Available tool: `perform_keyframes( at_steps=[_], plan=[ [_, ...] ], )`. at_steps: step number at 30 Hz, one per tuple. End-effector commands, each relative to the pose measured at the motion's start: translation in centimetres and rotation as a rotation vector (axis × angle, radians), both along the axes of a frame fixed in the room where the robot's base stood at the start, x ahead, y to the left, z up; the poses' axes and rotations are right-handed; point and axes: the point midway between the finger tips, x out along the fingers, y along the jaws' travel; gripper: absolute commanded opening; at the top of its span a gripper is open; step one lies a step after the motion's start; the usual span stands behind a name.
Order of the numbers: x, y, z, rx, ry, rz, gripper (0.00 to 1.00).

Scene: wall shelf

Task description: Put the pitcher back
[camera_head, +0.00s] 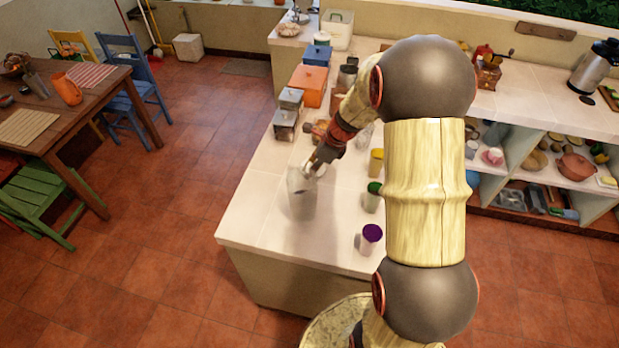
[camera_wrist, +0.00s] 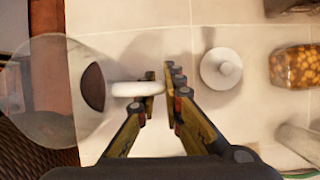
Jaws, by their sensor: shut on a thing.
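A clear, pale glass pitcher (camera_head: 301,198) is at the near left part of the white counter (camera_head: 262,215). My gripper (camera_head: 314,165) is at its upper right side, shut on it. In the wrist view the see-through pitcher (camera_wrist: 50,125) fills the left side. Its pale handle (camera_wrist: 126,89) reaches to the fingers of my gripper (camera_wrist: 160,82), which close on it. I cannot tell whether the pitcher's base touches the counter.
A purple-topped jar (camera_head: 371,238), a green-topped jar (camera_head: 371,197) and a yellow-topped jar (camera_head: 376,162) stand right of the pitcher. Canisters, including an orange one (camera_head: 308,85), stand farther back. A round white lid-like thing (camera_wrist: 221,69) shows beside my gripper. The counter's near left corner is clear.

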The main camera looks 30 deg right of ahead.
Motion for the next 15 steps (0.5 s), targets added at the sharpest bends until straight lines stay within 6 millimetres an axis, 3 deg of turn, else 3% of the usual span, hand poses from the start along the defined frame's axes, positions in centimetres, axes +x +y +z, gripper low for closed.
perform_keyframes(
  at_steps=[6, 15],
  plan=[
    [0.3, 0.1, -3.0, 0.002, 0.002, 0.000, 0.00],
    [0.3, 0.1, -3.4, 0.001, -0.001, 0.000, 0.00]
  ],
)
